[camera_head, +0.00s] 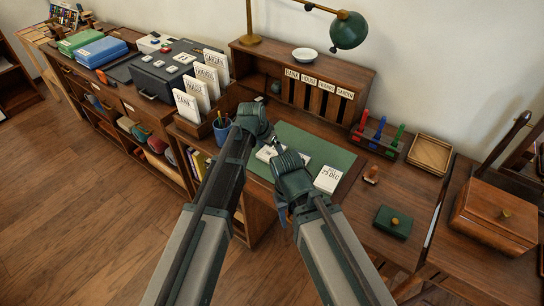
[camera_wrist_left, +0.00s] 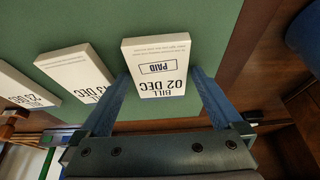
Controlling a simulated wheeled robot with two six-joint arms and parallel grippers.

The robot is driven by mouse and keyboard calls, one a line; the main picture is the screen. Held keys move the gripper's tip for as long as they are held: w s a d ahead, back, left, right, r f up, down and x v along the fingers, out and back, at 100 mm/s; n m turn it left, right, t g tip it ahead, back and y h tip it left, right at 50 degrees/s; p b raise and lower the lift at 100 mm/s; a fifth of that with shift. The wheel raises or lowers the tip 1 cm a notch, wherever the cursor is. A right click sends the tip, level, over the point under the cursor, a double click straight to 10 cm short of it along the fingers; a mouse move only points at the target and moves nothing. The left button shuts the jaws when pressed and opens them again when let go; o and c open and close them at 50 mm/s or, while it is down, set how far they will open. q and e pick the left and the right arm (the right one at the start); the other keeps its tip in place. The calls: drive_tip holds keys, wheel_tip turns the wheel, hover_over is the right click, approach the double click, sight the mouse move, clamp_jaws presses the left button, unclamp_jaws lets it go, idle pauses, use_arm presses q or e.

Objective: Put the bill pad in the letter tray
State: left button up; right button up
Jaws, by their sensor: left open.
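Between the blue fingers of my open left gripper (camera_wrist_left: 205,92) lies the white bill pad (camera_wrist_left: 162,68), marked 02 DEC and PAID, flat on the green desk mat. In the head view my left gripper (camera_head: 253,118) is at the mat's far left, its fingertips hidden. The leftmost pad (camera_head: 266,153) shows partly. My right gripper (camera_head: 290,172) is over the mat's near side; its jaws are unclear. The frames do not label a letter tray: a divided wooden tray (camera_head: 196,131) with upright cards stands left, and a shallow open wooden tray (camera_head: 430,153) lies right.
Two more pads lie on the mat, one marked 23 DEC (camera_head: 328,179). A labelled pigeonhole unit (camera_head: 300,95) stands behind. A pen cup (camera_head: 222,130) is left of the mat. A stamp rack (camera_head: 376,138), green box (camera_head: 393,222) and wooden box (camera_head: 495,215) stand right.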

sight(270, 151)
use_arm(q)
drive_tip(key=c, duration=1.3)
drive_tip(key=shift+r, duration=0.2)
wheel_tip(270, 151, up, 3)
drive_tip(key=p, duration=0.3)
drive_tip(key=shift+f, duration=0.1)
drive_tip(key=shift+r+p, duration=0.5)
drive_tip(key=shift+p, duration=0.15)
drive_tip(key=s, duration=0.5)
drive_tip(key=s+a, duration=0.1)
drive_tip(key=s, duration=0.4)
drive_tip(key=s+r+p, duration=0.1)
drive_tip(key=s, duration=0.5)
drive_tip(key=shift+a, duration=0.15)
